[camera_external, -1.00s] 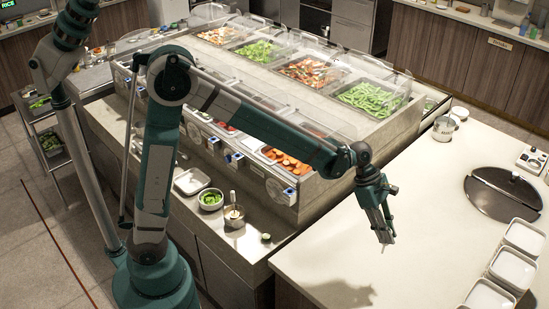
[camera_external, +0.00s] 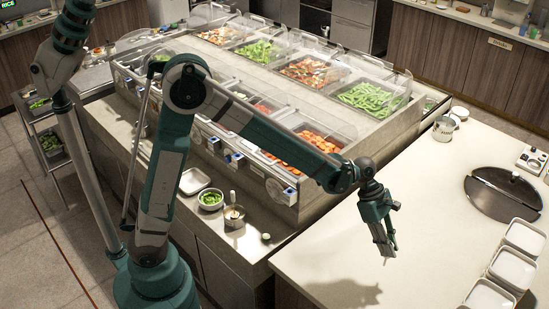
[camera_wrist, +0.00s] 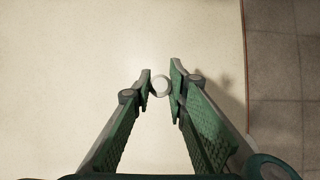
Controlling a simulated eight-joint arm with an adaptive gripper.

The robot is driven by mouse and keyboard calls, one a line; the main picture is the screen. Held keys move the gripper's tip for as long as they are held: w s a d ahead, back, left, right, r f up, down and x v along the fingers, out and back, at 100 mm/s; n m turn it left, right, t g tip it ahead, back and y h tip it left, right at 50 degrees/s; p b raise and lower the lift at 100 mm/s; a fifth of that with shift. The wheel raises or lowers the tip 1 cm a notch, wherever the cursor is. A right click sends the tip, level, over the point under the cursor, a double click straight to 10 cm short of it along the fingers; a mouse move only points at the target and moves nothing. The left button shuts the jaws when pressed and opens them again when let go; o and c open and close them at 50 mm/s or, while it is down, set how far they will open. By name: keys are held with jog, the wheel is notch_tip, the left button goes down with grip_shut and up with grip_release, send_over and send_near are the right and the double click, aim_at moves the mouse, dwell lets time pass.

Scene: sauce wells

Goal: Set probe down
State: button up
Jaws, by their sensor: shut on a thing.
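My gripper (camera_external: 386,253) is over the light countertop (camera_external: 330,262) at the right, pointing down. It is shut on the probe (camera_wrist: 160,85), which shows in the wrist view as a small round pale end between the fingertips. In the external view a thin tip (camera_external: 386,262) of it shows just below the fingers. The rest of the probe is hidden by the fingers. Whether the tip touches the countertop cannot be told.
The countertop around my gripper is clear. The counter's edge and floor (camera_wrist: 290,75) lie at the right in the wrist view.

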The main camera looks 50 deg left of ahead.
aim_at(386, 258)
jog(key=shift+f, duration=1.4)
jog(key=shift+f+b, duration=0.55)
jog(key=shift+f, duration=1.3)
jog(key=shift+f, duration=0.2)
jog(key=o, duration=0.9)
jog(key=shift+r, duration=0.15)
jog(key=shift+r, duration=0.1)
jog(key=shift+p+v, duration=1)
jog(key=shift+v, duration=5)
